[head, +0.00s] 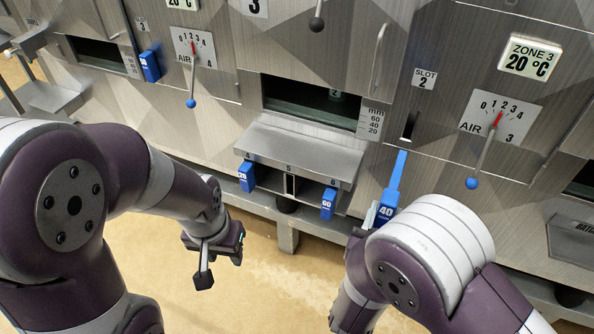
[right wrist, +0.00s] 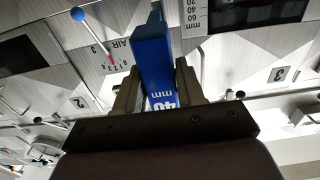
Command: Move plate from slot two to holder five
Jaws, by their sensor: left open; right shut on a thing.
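The blue plate marked 40 (head: 394,183) is in my right gripper (head: 374,214), which is largely hidden behind my right forearm in the head view. In the right wrist view the plate (right wrist: 153,60) stands between the two fingers. Slot two (head: 409,126) shows as a dark opening just above the plate's top end; the plate appears clear of it. Holder five (head: 289,184) is the empty middle bay under the steel ledge, left of the plate. My left gripper (head: 212,258) is open and empty, low and left of the holders.
A blue plate marked 20 (head: 247,178) sits in the left bay and one marked 60 (head: 328,204) in the right bay. The steel ledge (head: 300,151) overhangs the bays. An air lever with a blue knob (head: 472,183) hangs to the right. Another blue plate (head: 149,66) is at far left.

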